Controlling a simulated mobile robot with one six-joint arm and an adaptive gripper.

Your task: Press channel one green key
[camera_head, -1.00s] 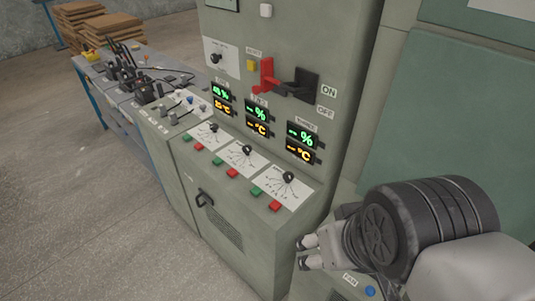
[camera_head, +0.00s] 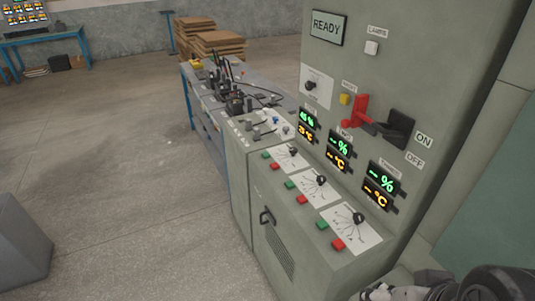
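The grey control cabinet (camera_head: 300,235) has three channel panels on its sloping ledge, each with a black knob, a green key and a red key. The far-left panel has a green key (camera_head: 266,155) with a red key (camera_head: 275,166) beside it. The middle panel has a green key (camera_head: 289,184), and the near-right panel has another green key (camera_head: 322,224). The channel labels are too small to read. My gripper (camera_head: 376,293) is at the bottom edge, right of and below the near-right keys, apart from all keys. It is partly cut off, so its opening cannot be told.
Lit displays (camera_head: 338,152) sit above the panels; the far-left one shows digits, the others dashes. A red lever (camera_head: 360,108) and a black lever (camera_head: 397,129) project from the cabinet. A cluttered bench (camera_head: 240,95) stands behind.

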